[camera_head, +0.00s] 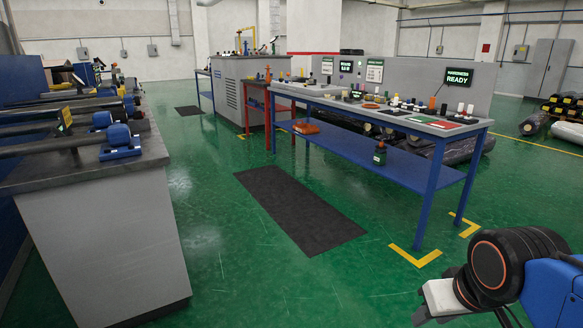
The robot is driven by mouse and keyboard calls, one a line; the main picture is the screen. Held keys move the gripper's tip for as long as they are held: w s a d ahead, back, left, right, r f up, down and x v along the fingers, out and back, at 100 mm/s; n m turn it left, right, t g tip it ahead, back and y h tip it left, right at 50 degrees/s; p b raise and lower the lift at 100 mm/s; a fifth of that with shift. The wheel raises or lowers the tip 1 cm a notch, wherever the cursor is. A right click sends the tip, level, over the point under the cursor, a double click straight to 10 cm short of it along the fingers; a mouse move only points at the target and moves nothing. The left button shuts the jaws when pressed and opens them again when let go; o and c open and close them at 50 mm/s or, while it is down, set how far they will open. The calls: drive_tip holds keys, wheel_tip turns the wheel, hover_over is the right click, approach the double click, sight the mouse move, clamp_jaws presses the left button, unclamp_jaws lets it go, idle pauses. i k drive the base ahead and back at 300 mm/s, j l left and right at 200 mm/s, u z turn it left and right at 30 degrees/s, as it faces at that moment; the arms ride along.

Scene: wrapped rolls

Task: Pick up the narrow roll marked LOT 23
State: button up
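No label reading LOT 23 can be made out, so I cannot tell which roll is the marked one. Dark wrapped rolls (468,150) lie on the floor behind the blue-legged table. Another wrapped roll (533,123) lies on the floor at the far right, beside a paler wrapped roll (569,132) cut by the picture edge. A stack of dark rolls with yellow parts (562,106) is behind them. My gripper (443,300) is at the bottom right, far from all of these rolls.
A blue-legged table (375,170) with small items stands at centre right. A grey counter (105,230) with long dark bars fills the left. A black mat (300,210) lies on the green floor between them. The aisle around the mat is clear.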

sight(380, 100)
drive_tip(key=i+u, duration=0.2)
drive_tip(key=i, duration=1.6)
drive_tip(key=i+z, duration=0.15)
drive_tip(key=i, duration=0.3)
drive_tip(key=i+j+z, duration=0.15)
drive_tip(key=i, duration=0.25)
drive_tip(key=i+j+z, duration=0.15)
drive_tip(key=i, duration=0.25)
drive_tip(key=i+j+z, duration=0.15)
drive_tip(key=i, duration=0.3)
drive_tip(key=i+j+z, duration=0.85)
drive_tip(key=z, duration=0.25)
drive_tip(key=i+j+z, duration=0.1)
drive_tip(key=j+z, duration=0.25)
drive_tip(key=i+j+z, duration=0.1)
drive_tip(key=j+z, duration=0.25)
drive_tip(key=j, duration=0.7)
drive_tip(key=j+z, duration=0.3)
drive_tip(key=j, duration=1.5)
drive_tip(key=k+j, duration=0.1)
drive_tip(key=j, duration=1.45)
drive_tip(key=j+z, duration=0.3)
